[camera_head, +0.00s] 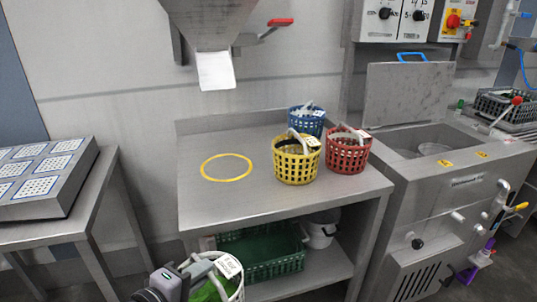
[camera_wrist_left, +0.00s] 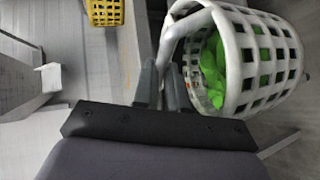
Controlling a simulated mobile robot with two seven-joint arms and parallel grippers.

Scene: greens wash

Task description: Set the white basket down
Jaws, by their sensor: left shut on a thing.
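The white basket (camera_head: 236,281) with green contents is at the bottom of the head view, in front of the steel table (camera_head: 205,197). My left gripper (camera_head: 188,272) is shut on its handle. In the left wrist view the white basket (camera_wrist_left: 240,62) hangs tilted beside the gripper (camera_wrist_left: 165,88), with green leaves visible inside. A yellow ring (camera_head: 227,168) is marked on the bare left part of the tabletop. My right gripper is not in view.
Yellow (camera_head: 297,162), red (camera_head: 347,153) and blue (camera_head: 306,121) baskets stand on the table's right half. A chute (camera_head: 215,70) hangs above the back. A green crate (camera_head: 275,262) and a white bucket (camera_head: 319,233) sit on the lower shelf. A steel washer (camera_head: 440,180) stands right.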

